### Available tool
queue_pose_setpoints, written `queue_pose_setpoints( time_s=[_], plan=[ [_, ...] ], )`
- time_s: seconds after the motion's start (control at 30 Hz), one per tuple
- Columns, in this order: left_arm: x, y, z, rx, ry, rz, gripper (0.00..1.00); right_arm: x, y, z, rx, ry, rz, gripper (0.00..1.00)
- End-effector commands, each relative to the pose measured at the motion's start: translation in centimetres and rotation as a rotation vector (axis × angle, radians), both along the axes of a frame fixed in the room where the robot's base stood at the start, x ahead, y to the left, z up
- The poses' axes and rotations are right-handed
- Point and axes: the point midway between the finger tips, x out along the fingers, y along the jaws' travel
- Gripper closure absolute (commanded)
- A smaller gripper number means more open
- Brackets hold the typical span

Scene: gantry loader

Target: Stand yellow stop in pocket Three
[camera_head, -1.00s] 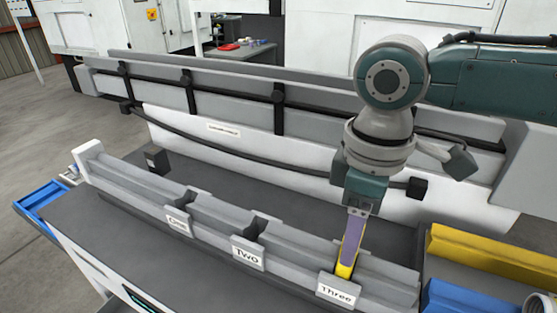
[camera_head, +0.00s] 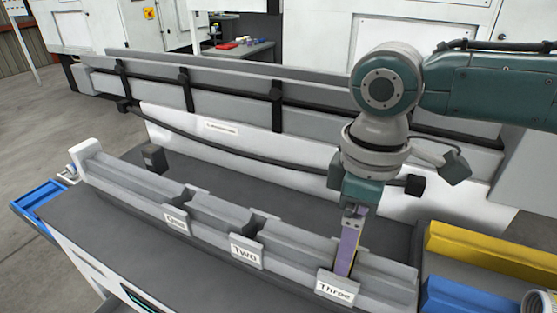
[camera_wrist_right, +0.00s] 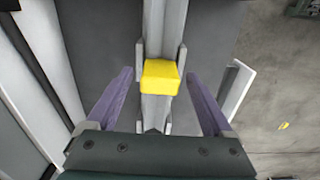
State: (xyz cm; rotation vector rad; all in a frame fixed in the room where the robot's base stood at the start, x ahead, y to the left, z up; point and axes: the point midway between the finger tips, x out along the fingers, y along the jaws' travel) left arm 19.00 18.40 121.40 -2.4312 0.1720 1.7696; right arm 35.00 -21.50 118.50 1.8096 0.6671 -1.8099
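The long grey rail (camera_head: 110,177) carries tags One (camera_head: 176,223), Two (camera_head: 245,255) and Three (camera_head: 335,289). My right gripper (camera_head: 345,266) points down at the pocket behind tag Three. In the head view its purple finger hides nearly all of the yellow stop. In the right wrist view the yellow stop (camera_wrist_right: 161,77) sits in the grey rail between two side plates. The right fingers (camera_wrist_right: 160,74) stand apart on either side of it, with a gap on both sides. My left gripper is not in view.
A yellow bar (camera_head: 480,248) and a blue block (camera_head: 465,296) lie at the right. A blue tray (camera_head: 42,203) is at the left edge. A small dark block (camera_head: 154,158) stands behind the rail. A machine guard with a dark cable runs along the back.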

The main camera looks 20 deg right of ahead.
Motion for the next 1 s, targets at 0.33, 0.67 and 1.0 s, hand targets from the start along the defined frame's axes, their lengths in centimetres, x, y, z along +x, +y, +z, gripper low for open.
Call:
queue_pose_setpoints(
  time_s=[0.33, 0.67, 1.0],
  plan=[
    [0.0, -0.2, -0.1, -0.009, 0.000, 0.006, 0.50, 0.0, 0.0, 0.5, 0.001, -0.002, 0.000, 0.11],
    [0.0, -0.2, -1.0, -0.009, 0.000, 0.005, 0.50, 0.1, 0.0, 6.5, 0.001, -0.006, 0.001, 0.11],
    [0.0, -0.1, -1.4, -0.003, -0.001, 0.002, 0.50, 0.0, 0.0, 9.9, 0.001, -0.001, -0.001, 0.11]
  ],
)
